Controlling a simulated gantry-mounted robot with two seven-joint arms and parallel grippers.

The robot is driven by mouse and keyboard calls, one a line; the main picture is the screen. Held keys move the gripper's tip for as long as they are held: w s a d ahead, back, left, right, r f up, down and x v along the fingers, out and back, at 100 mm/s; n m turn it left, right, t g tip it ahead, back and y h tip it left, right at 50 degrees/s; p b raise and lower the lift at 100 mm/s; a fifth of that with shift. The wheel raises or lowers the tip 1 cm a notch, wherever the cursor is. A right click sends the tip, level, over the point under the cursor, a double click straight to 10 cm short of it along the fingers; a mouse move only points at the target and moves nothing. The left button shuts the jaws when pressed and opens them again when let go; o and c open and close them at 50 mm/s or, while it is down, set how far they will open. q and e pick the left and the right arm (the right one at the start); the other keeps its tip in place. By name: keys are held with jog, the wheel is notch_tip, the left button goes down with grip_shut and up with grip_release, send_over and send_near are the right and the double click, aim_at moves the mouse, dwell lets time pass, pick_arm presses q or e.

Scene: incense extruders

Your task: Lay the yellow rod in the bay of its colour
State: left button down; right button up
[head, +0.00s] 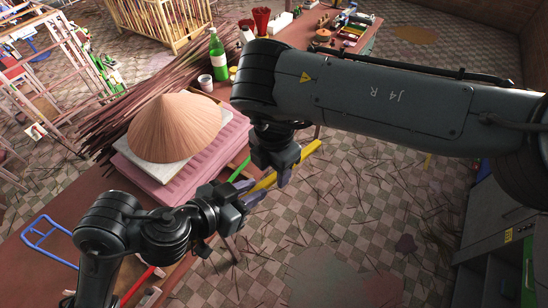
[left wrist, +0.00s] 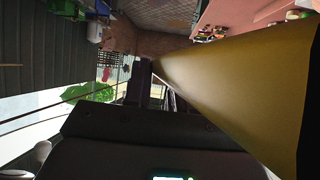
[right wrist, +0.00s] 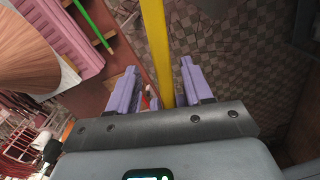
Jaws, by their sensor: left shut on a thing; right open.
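The yellow rod (head: 306,152) is off the table's right edge, above the checkered floor. My left gripper (head: 259,193) is shut on it near its lower left end. The rod (left wrist: 245,85) fills much of the right side of the left wrist view. My right gripper (head: 284,174) is open around the rod's middle. In the right wrist view the rod (right wrist: 158,50) passes between the spread purple fingers (right wrist: 158,85), nearer the right-hand one; I cannot tell whether it touches. The yellow bay cannot be made out; my arms hide part of the table.
A green rod (head: 240,168) lies at the table edge, and a red rod (head: 137,285) is at the lower left. A green bottle (head: 217,58) and cup (head: 205,83) stand behind. A blue frame (head: 48,241) lies at left.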

jog(key=shift+f, duration=0.4)
grip_shut()
pick_arm(q)
jog(key=c, duration=0.9)
grip_release()
jog(key=shift+o, duration=0.2)
